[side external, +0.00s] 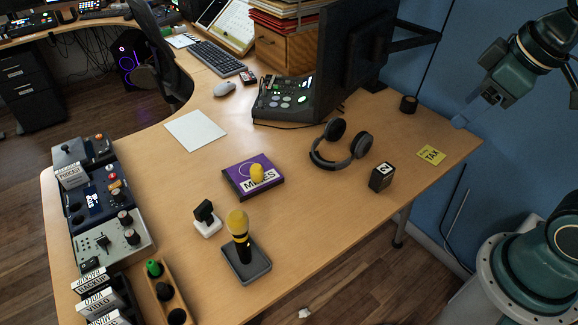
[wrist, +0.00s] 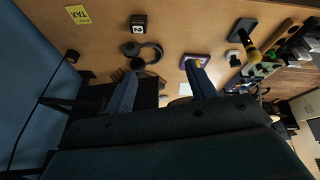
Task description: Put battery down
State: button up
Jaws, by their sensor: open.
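A small black block with a white numbered face (side external: 382,177) stands upright on the desk, near its right edge. It may be the battery; I cannot tell for sure. It also shows in the wrist view (wrist: 138,24), beyond my fingertips. My gripper (wrist: 160,68) is open, with two blue fingers apart and nothing between them. In the side view my arm hangs at the upper right, beyond the desk's right edge and clear of the block. The gripper's fingers are hard to make out against the blue wall there.
Headphones (side external: 341,145) lie left of the block, and a yellow note (side external: 431,154) lies to its right. A purple box (side external: 253,177), a microphone on a stand (side external: 240,240) and a monitor (side external: 352,60) stand on the desk (side external: 330,240). The front right desktop is bare.

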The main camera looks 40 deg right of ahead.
jog(key=shift+s+a+r+m+t, duration=0.15)
jog(key=shift+s+m, duration=0.35)
jog(key=shift+s, duration=0.25)
jog(key=shift+s+a+r+m+t, duration=0.15)
jog(key=shift+s+m, duration=0.35)
jog(key=shift+s, duration=0.25)
jog(key=shift+s+a+r+m+t, duration=0.15)
jog(key=shift+s+m, duration=0.35)
jog(key=shift+s, duration=0.25)
